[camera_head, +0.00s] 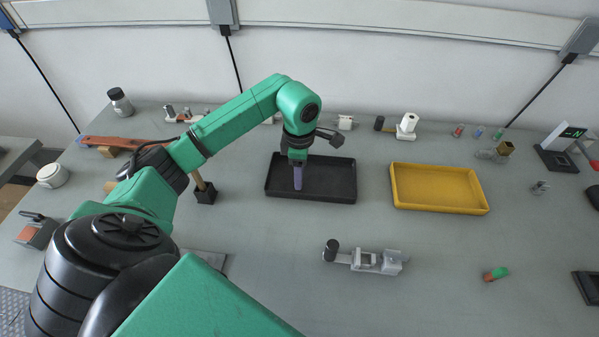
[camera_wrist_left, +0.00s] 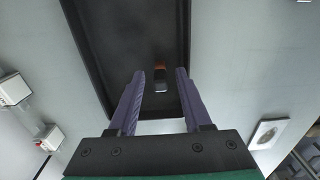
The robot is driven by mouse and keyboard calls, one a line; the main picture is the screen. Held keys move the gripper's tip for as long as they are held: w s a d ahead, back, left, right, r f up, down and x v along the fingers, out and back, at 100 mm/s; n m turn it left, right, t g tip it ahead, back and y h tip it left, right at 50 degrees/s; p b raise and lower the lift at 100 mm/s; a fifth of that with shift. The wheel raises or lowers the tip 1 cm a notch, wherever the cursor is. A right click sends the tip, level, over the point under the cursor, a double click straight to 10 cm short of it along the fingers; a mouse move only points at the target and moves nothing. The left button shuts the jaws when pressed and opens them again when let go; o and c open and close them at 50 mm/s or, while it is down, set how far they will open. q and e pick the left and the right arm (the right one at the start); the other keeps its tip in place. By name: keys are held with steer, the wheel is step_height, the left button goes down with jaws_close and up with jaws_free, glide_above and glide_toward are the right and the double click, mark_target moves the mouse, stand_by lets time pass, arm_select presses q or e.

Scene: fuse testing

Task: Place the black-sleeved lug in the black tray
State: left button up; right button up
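The black tray (camera_head: 345,199) lies on the grey table, and its dark floor and walls fill the middle of the left wrist view (camera_wrist_left: 90,25). My left gripper (camera_head: 298,188) points down over the tray. In the left wrist view its purple fingers (camera_wrist_left: 160,75) stand apart, open. A small piece with a dark body and an orange end, apparently the black-sleeved lug (camera_wrist_left: 160,84), shows between the fingers against the tray floor, with gaps to both fingers. In the head view the lug is hidden by the gripper. My right gripper is not in view.
A yellow tray (camera_head: 437,188) lies right of the black tray. A grey fixture (camera_head: 368,261) stands in front, and a green-sleeved lug (camera_head: 496,273) lies at right. Several small colored pieces (camera_head: 478,131) stand at the back. A wooden post on a black base (camera_head: 205,193) stands at left.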

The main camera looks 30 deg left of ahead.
arm_select(q)
steer(key=shift+r, duration=0.1)
step_height(320, 180, up, 12)
stand_by(0.4)
stand_by(0.4)
